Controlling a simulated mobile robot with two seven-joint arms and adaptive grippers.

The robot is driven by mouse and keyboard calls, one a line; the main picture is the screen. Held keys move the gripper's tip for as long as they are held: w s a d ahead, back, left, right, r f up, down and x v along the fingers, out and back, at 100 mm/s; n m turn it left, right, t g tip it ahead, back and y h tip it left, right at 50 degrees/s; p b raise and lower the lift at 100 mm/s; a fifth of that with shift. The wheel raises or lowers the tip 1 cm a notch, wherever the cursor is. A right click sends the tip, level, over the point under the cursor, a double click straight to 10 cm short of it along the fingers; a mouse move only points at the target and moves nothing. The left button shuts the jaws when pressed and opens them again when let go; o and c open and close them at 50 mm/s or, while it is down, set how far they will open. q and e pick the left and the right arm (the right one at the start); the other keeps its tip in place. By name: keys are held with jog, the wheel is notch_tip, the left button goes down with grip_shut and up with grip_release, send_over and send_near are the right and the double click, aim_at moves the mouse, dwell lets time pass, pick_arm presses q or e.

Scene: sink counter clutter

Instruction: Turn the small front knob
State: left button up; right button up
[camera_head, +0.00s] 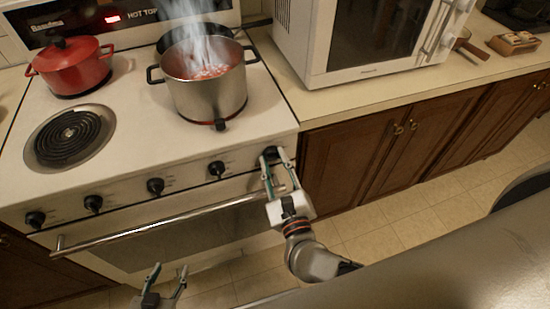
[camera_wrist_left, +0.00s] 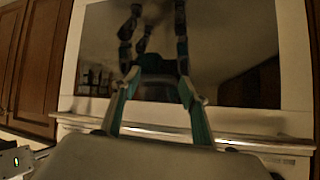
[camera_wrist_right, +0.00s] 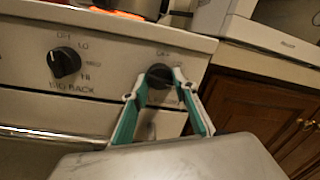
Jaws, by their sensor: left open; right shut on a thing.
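The stove's front panel carries a row of black knobs. The rightmost knob (camera_head: 270,153) sits between the fingertips of my right gripper (camera_head: 274,160).
A steaming steel pot (camera_head: 208,88) stands on a front burner with red glow beneath. A red pot (camera_head: 70,70) is at back left. The oven handle (camera_head: 160,225) runs below the knobs. A white microwave (camera_head: 310,45) stands on the counter at right.

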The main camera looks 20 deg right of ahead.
jog(key=n+y+p, duration=0.1)
jog(key=n+p, duration=0.5)
jog(key=n, duration=0.4)
jog(key=shift+n, duration=0.3)
pick_arm(q)
jog(key=shift+y, duration=0.3)
jog(key=r, duration=0.1)
jog(key=a+r, duration=0.1)
jog(key=r, duration=0.1)
jog(key=a+r, duration=0.1)
jog(key=r, duration=0.1)
jog(key=shift+s, duration=0.3)
pick_arm(e)
jog(key=shift+n, duration=0.3)
pick_arm(q)
jog(key=shift+r+p, duration=0.1)
jog(key=shift+p, duration=0.2)
pick_arm(e)
jog(key=shift+n, duration=0.3)
jog(key=o, duration=1)
pick_arm(q)
jog(key=shift+a, duration=0.2)
pick_arm(e)
jog(key=shift+o, duration=0.4)
